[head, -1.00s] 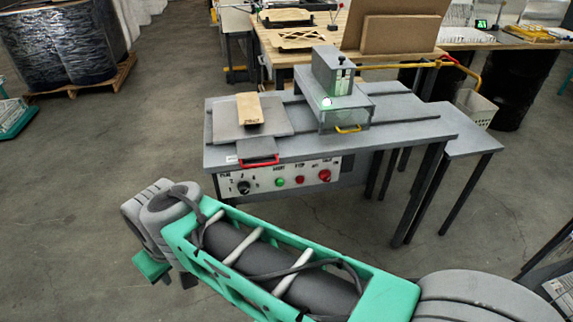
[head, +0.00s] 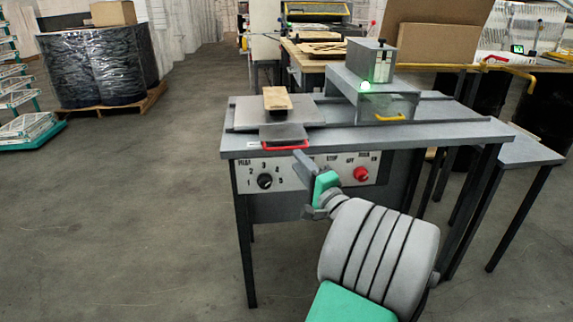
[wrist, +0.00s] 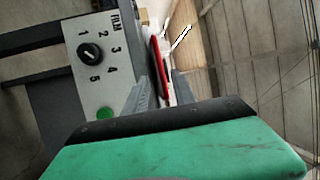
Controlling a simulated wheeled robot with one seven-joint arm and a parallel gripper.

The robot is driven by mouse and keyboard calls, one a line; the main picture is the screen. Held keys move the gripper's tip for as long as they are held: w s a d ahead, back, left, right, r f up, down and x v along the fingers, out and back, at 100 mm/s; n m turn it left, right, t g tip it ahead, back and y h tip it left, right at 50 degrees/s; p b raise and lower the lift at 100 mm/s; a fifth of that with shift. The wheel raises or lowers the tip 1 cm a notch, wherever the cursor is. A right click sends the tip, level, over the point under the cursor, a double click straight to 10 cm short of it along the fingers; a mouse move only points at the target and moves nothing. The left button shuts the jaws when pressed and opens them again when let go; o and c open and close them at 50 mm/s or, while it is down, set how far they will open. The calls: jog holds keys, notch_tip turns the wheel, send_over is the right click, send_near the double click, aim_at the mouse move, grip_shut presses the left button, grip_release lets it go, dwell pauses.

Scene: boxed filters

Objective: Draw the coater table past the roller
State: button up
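The coater's sliding table (head: 310,113) is a flat grey plate at the left end of the grey machine, with a wooden block (head: 277,98) on it. Its red handle (head: 285,146) is at the front edge; it also shows in the wrist view (wrist: 157,68). The grey roller housing (head: 371,60), with a clear guard and a lit green lamp, stands to the right of the plate; I cannot make out the roller. My gripper (head: 301,156) is just in front of the handle. In the wrist view its fingers (wrist: 163,85) are apart, the handle showing between or just beyond them.
The front panel (head: 320,174) carries a numbered black knob (head: 265,181) and a red button (head: 361,174) close below my gripper. A yellow handle (head: 389,117) is on the guard. A side table (head: 530,153) adjoins at right. Floor at left is clear up to wrapped drums (head: 95,68).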

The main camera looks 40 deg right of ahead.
aim_at(286, 149)
jog(key=x, duration=0.7)
jog(key=shift+w+a, duration=0.15)
jog(key=shift+a, duration=0.05)
grip_shut()
dwell(1.0)
